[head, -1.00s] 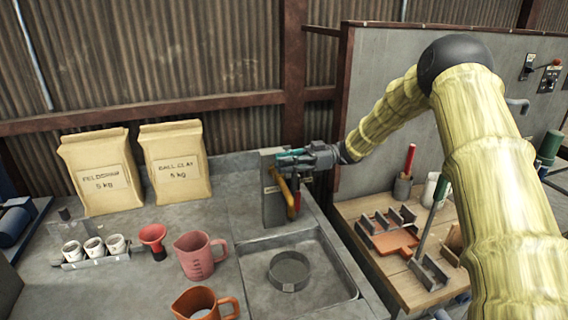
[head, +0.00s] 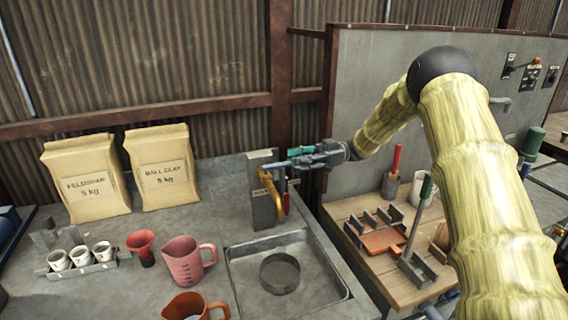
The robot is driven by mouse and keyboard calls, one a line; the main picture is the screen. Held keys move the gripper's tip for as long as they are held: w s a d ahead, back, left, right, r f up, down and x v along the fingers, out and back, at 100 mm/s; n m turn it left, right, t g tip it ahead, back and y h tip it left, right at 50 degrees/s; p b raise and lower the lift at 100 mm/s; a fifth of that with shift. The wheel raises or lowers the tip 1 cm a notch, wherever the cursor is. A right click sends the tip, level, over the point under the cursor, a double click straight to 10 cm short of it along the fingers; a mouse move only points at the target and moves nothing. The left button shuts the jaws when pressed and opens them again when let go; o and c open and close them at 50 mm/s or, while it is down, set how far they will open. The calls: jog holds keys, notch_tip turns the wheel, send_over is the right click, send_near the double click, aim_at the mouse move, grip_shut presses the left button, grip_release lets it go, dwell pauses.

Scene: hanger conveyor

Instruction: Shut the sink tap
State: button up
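The sink (head: 338,300) is a square grey basin in the right part of the counter. At its back stands a grey upright block (head: 259,212) with a curved brass-yellow tap spout (head: 268,186) on its front. A small red part (head: 286,203) shows at the block's right side. My gripper (head: 290,159) comes in from the right, level with the block's upper part, with its fingers pointing left. A teal piece (head: 301,151) shows at the fingers. The fingertips overlap the block's right edge; contact and the finger gap are unclear. The tap's handle cannot be clearly made out.
A round grey ring (head: 280,288) lies in the sink. A pink jug (head: 184,262), an orange jug (head: 190,307), a red funnel (head: 140,242) and several white cups stand left. Two paper sacks (head: 163,172) stand behind. A wooden bench (head: 350,207) with tools is right, below a grey panel (head: 365,90).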

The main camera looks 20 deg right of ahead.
jog(key=shift+w+d, duration=0.1)
jog(key=shift+d, duration=1.9)
jog(key=shift+r, duration=0.1)
